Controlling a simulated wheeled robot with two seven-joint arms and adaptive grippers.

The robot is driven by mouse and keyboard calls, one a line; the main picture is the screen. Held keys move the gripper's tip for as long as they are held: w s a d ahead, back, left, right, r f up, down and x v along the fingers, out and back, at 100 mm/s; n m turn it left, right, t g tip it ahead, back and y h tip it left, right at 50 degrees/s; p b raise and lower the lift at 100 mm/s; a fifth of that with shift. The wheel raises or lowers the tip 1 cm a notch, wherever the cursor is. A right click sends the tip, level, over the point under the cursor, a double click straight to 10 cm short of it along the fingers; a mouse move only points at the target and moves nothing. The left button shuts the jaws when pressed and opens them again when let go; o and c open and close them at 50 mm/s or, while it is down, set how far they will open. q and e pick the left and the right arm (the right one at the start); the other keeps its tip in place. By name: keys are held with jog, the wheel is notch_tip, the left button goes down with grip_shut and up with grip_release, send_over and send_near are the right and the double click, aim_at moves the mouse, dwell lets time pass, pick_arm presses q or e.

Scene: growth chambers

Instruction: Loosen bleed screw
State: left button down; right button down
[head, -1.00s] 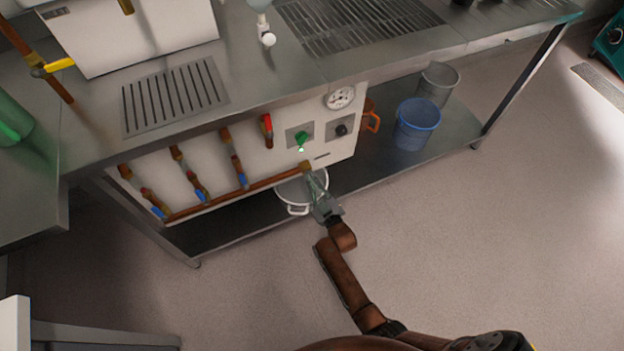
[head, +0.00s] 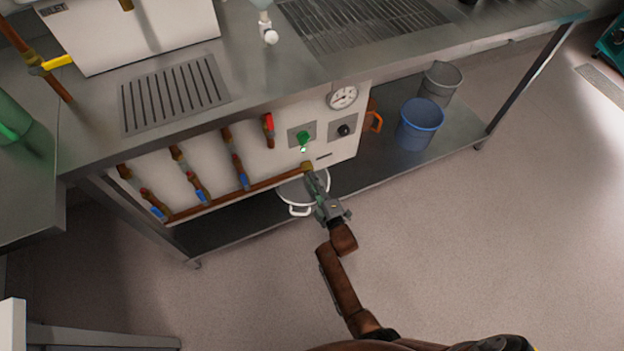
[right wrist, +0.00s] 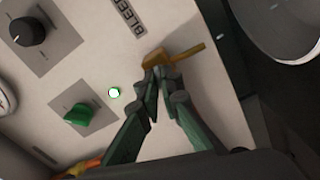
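The bleed screw (head: 306,167) is a small brass fitting at the right end of the copper pipe, low on the white panel (head: 285,160). In the right wrist view the screw (right wrist: 155,58) shows beside the BLEED label, with a thin brass bar (right wrist: 188,53) reaching to the right. My right gripper (head: 312,181) is at the screw. In the right wrist view its fingertips (right wrist: 158,73) are close together on the near side of the brass and appear shut on it; the contact is partly hidden. My left gripper is not in view.
A green valve knob (head: 303,138), a black knob (head: 344,130) and a gauge (head: 342,97) sit nearby on the panel. A white pot (head: 299,210) stands below the screw, partly behind my gripper. A blue bucket (head: 417,120) stands on the lower shelf. The floor in front is clear.

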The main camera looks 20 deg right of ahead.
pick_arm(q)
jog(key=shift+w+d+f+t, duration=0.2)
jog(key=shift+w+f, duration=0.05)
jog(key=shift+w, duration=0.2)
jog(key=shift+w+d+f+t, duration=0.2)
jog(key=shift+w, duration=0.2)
pick_arm(e)
jog(key=shift+a+f+n, duration=0.1)
jog(key=shift+n, duration=0.8)
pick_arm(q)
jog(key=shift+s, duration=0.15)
pick_arm(e)
jog(key=c, duration=2.1)
grip_release()
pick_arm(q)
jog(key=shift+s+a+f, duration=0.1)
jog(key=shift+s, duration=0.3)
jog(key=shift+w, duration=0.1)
